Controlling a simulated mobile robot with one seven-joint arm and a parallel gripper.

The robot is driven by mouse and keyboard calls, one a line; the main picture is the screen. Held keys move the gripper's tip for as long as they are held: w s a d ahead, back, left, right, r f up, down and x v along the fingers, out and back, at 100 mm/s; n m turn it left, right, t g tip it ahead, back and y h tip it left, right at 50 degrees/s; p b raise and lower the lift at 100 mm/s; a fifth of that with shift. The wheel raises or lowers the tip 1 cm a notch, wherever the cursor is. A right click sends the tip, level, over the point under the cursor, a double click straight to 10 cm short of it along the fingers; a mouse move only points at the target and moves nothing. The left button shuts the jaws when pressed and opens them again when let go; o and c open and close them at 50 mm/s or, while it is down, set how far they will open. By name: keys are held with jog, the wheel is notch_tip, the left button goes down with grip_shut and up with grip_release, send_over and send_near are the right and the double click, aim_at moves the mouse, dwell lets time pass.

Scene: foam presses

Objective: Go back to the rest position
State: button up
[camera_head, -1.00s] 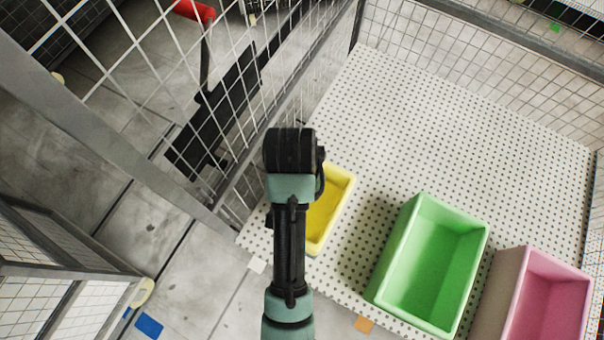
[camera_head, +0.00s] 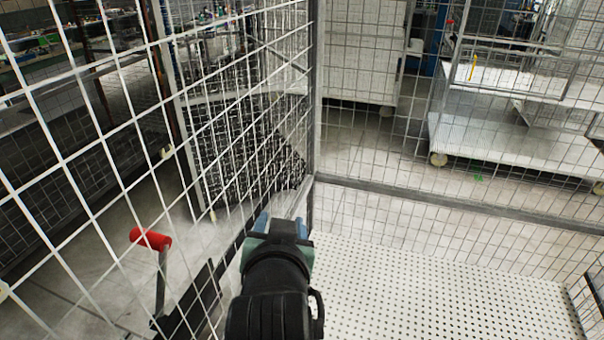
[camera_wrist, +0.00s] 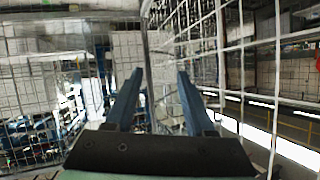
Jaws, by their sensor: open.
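My gripper (camera_head: 281,224) is raised at the lower middle of the head view, in front of the corner post of the wire mesh cage. The wrist view shows its two blue fingers (camera_wrist: 158,100) spread apart with nothing between them. The fingers point toward the mesh. Whether they touch the mesh cannot be told.
Wire mesh panels (camera_head: 130,150) stand close at the left and across the back. A perforated white table top (camera_head: 440,290) lies clear at the lower right. Beyond the mesh are a red-handled lever (camera_head: 151,239) and a white shelf cart (camera_head: 500,140).

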notch_tip(320, 180, up, 14)
jog(key=d+t, duration=0.1)
jog(key=t, duration=0.4)
jog(key=s+d+r+n+t, duration=0.1)
jog(key=s+r+t, duration=0.3)
jog(key=r, duration=0.7)
jog(key=s+d+r+t, duration=0.1)
jog(key=s+r+t, duration=0.4)
jog(key=s+r, duration=0.4)
notch_tip(320, 180, up, 3)
jog(key=shift+f+n, duration=0.1)
jog(key=shift+n, duration=0.3)
jog(key=shift+s+d, duration=0.1)
